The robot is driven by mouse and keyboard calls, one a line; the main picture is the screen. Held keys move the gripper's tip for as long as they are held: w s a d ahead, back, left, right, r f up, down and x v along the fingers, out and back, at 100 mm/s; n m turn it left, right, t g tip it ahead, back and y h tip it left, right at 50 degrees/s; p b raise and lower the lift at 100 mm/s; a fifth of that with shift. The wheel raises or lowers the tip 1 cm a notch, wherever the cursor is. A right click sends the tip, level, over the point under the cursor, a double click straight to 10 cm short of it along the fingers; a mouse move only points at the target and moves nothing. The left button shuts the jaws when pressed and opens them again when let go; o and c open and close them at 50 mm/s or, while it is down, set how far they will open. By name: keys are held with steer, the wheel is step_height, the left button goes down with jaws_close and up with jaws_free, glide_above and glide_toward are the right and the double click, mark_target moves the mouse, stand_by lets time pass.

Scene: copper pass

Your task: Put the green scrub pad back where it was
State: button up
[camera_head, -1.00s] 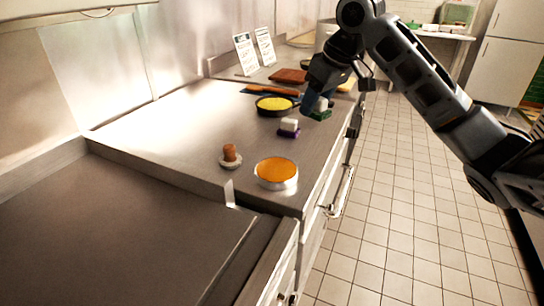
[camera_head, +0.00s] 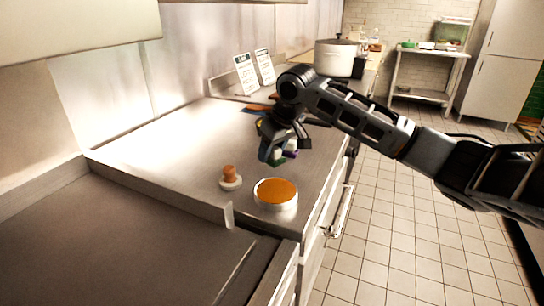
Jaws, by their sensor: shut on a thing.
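My gripper (camera_head: 273,154) is over the steel counter (camera_head: 185,140), jaws down, shut on the green scrub pad (camera_head: 278,161). Only a small green and whitish part of the pad shows below the jaws. A purple scrub pad (camera_head: 292,153) with a white top sits on the counter just right of and behind the gripper, mostly hidden by it. I cannot tell whether the held pad touches the counter or the purple pad.
A round tin with orange contents (camera_head: 276,194) stands near the counter's front corner. A brown-topped item on a white base (camera_head: 230,177) is left of it. Two sign cards (camera_head: 254,70) and a large pot (camera_head: 336,58) stand farther back. Bare counter lies left.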

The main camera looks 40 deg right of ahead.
steer(key=shift+f, duration=1.1)
steer(key=o, duration=1)
steer(key=shift+f, duration=0.1)
steer(key=v, duration=1.2)
